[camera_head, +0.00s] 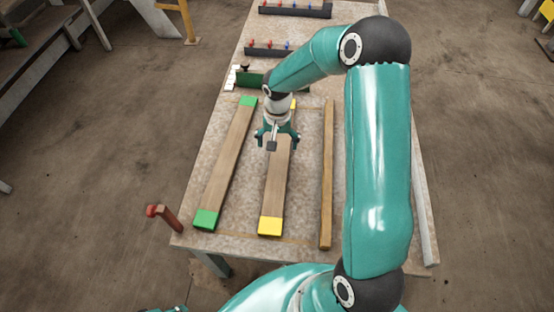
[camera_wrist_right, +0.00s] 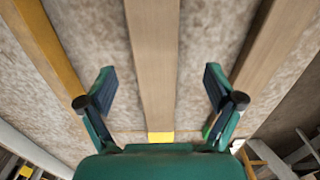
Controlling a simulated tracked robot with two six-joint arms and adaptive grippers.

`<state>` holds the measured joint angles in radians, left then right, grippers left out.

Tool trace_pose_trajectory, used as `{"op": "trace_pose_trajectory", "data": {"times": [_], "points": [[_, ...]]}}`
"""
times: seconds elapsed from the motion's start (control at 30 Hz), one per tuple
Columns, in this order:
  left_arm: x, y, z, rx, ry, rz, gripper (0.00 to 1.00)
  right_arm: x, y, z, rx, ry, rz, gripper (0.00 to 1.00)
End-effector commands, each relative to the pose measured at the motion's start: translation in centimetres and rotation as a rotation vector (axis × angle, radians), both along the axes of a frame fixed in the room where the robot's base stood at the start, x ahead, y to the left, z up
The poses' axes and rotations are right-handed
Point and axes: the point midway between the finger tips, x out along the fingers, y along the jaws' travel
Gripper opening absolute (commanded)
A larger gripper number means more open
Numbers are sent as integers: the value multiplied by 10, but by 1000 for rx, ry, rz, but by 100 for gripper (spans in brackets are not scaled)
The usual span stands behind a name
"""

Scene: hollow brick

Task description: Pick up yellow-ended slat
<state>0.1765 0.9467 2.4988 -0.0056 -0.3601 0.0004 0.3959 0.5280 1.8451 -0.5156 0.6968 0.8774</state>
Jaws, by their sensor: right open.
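The yellow-ended slat (camera_head: 275,185) is a long wooden board lying flat on the table, with a yellow near end and a bit of yellow showing at its far end. My right gripper (camera_head: 278,143) is over its far half, open and empty. In the right wrist view the slat (camera_wrist_right: 153,45) runs between the two spread fingers of the gripper (camera_wrist_right: 159,80), with clear space on both sides. A yellow end (camera_wrist_right: 160,137) shows close to the gripper's palm. I cannot tell the exact height above the slat. My left gripper is not in view.
A green-ended slat (camera_head: 227,165) lies to the left and a narrow plain wooden strip (camera_head: 327,180) to the right on the table (camera_head: 195,205). A red clamp-like part (camera_head: 165,216) is at the near left corner. Dark racks (camera_head: 292,10) stand at the far end.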

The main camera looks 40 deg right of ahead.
Motion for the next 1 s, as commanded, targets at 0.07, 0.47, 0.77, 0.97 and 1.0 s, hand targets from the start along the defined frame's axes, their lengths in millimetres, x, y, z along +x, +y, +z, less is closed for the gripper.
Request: {"op": "trace_pose_trajectory", "data": {"times": [0.07,0.47,0.77,0.97,1.0], "points": [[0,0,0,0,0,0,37,0,0,-4,0,0,-1,92],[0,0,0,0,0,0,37,-8,-4,-50,0,1,0,92],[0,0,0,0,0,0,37,-7,-4,-55,0,-1,-2,92],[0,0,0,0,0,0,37,-7,-5,-55,0,-1,-2,62],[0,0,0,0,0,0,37,-7,-4,-55,-1,-1,-2,55]]}}
